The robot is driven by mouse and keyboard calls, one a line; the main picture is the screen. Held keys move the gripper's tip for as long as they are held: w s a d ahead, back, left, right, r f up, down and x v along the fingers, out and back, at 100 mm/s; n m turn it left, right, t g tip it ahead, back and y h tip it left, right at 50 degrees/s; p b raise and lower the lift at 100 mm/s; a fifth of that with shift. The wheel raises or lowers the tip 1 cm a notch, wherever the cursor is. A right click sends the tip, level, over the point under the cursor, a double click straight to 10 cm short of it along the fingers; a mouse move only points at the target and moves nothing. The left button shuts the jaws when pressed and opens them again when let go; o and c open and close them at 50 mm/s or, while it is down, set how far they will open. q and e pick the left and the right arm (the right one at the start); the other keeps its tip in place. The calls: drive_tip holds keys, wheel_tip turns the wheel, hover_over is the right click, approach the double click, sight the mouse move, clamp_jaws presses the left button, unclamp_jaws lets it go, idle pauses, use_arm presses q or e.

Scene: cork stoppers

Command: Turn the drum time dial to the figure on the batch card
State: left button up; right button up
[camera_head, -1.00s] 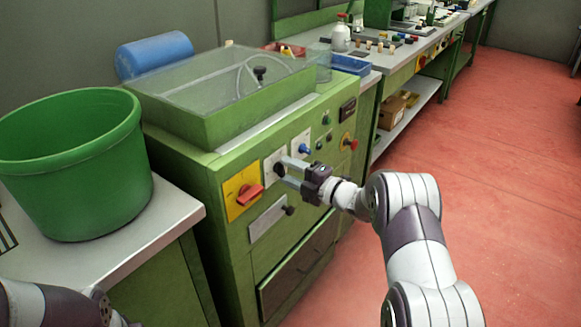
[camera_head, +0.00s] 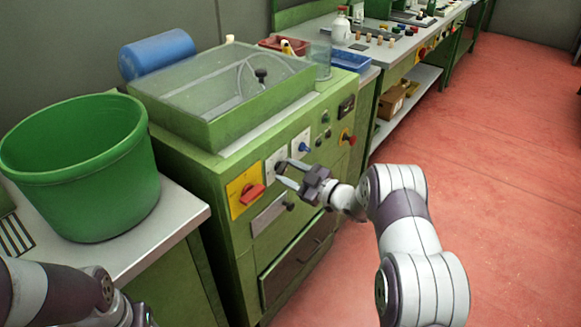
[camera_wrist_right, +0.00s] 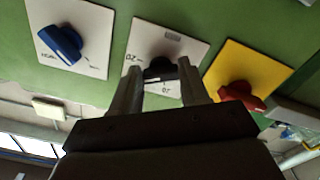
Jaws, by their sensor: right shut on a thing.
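The time dial is a black knob (camera_wrist_right: 160,68) on a white plate (camera_wrist_right: 142,60) with printed figures, a 20 and what looks like a 10. It sits on the green machine's front, between a blue knob (camera_wrist_right: 62,42) and a red switch (camera_wrist_right: 240,95) on a yellow plate. My right gripper (camera_head: 283,171) is shut on the black knob; its fingers lie either side of it in the wrist view (camera_wrist_right: 162,78). The fingers partly hide the dial in the head view. I cannot make out a batch card.
A green tub (camera_head: 82,170) stands on the grey table at left. The green machine (camera_head: 215,165) has a clear lid and a blue cylinder (camera_head: 158,54) behind it. A red mushroom button (camera_head: 347,138) is at its right. Red floor at right is open.

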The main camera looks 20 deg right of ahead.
drive_tip(key=m+p, duration=0.2)
drive_tip(key=m, duration=0.3)
drive_tip(key=shift+s+a+m+p, duration=0.1)
drive_tip(key=shift+s+m+p, duration=0.05)
drive_tip(key=shift+m+p, duration=0.2)
drive_tip(key=shift+f+m, duration=0.1)
drive_tip(key=shift+m, duration=0.15)
drive_tip(key=o, duration=1.1)
drive_tip(key=shift+c, duration=0.2)
drive_tip(key=v, duration=1.2)
drive_tip(key=shift+s+d+p, duration=0.25)
drive_tip(key=shift+p, duration=0.05)
